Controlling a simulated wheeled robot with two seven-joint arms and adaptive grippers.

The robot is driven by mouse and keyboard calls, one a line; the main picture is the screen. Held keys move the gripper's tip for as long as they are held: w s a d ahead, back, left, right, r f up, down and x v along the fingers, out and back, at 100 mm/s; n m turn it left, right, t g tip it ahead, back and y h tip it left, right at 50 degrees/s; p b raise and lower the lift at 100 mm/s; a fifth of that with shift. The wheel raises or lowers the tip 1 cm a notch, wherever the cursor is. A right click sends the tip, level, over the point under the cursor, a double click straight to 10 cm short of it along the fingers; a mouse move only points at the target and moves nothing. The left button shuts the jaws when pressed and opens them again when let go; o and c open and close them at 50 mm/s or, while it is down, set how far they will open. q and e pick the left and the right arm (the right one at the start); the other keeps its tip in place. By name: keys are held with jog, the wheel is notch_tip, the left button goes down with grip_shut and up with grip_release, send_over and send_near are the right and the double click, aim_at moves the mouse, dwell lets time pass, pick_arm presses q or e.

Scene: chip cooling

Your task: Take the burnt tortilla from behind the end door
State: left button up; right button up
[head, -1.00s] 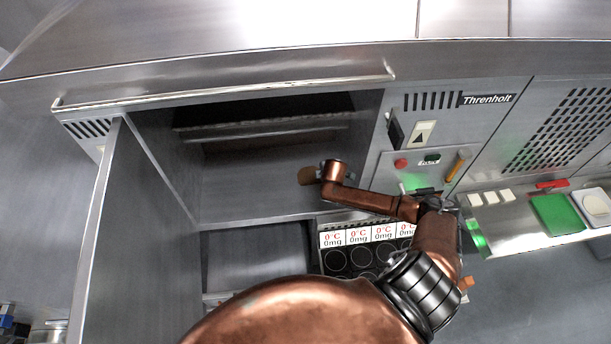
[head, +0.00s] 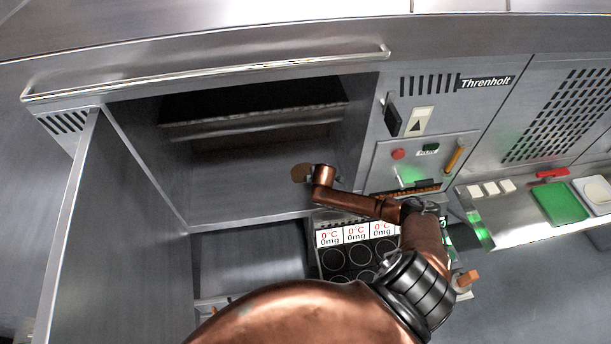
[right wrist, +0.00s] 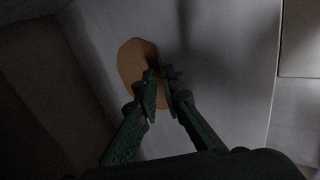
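The burnt tortilla (head: 300,172) is a small brown round piece inside the open chamber, at the tip of my right gripper (head: 311,173). In the right wrist view the tortilla (right wrist: 134,68) shows as a tilted brown oval against a dim grey surface. The two dark green fingers of my right gripper (right wrist: 160,78) are close together at its right edge, one finger in front of it and one just beyond. They appear shut on that edge, though the contact is dark. The end door (head: 120,235) stands open on the left. My left gripper is not in view.
A long handle (head: 200,76) runs above the opening. Below are weighing displays (head: 356,234) over dark round cells. A control panel, a green board (head: 559,203) and a white container (head: 594,192) lie right.

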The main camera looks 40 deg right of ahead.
jog(key=x, duration=0.3)
jog(key=shift+w+a+f, duration=0.2)
jog(key=shift+w+a, duration=0.05)
jog(key=shift+w, duration=0.1)
jog(key=shift+w+d+f, duration=0.1)
jog(key=shift+f, duration=0.15)
grip_shut()
jog(key=shift+r, duration=0.15)
